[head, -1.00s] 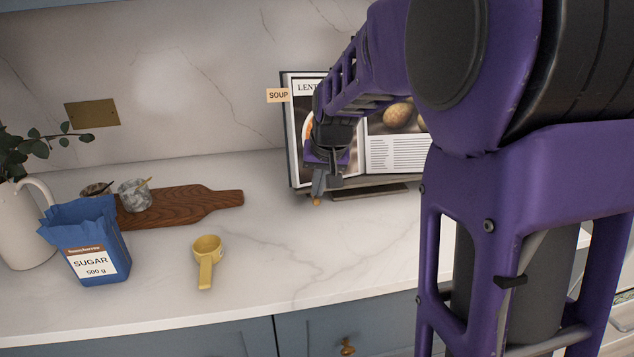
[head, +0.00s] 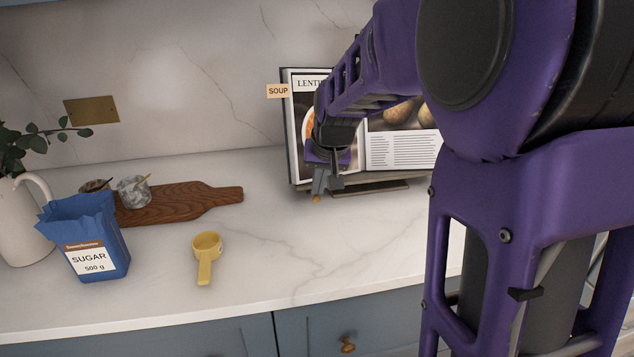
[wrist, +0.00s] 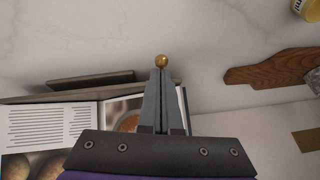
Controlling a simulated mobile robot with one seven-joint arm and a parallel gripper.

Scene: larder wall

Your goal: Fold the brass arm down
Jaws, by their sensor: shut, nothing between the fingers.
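An open cookbook (head: 395,149) leans on a dark stand (head: 372,189) against the back of the counter. A small brass knob (head: 316,199) shows just below my gripper (head: 320,188); I take it for the end of the brass arm. In the wrist view the knob (wrist: 161,60) sits right at the tips of my gripper (wrist: 158,74). The fingers are shut with nothing between them. They are close to the knob, but I cannot tell whether they touch it. The rest of the brass arm is hidden behind my gripper.
A yellow scoop (head: 205,257), a blue sugar bag (head: 95,240), a wooden board (head: 185,203) with a marble pot (head: 133,193), and a white jug (head: 22,225) stand to the left. Counter between scoop and stand is clear.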

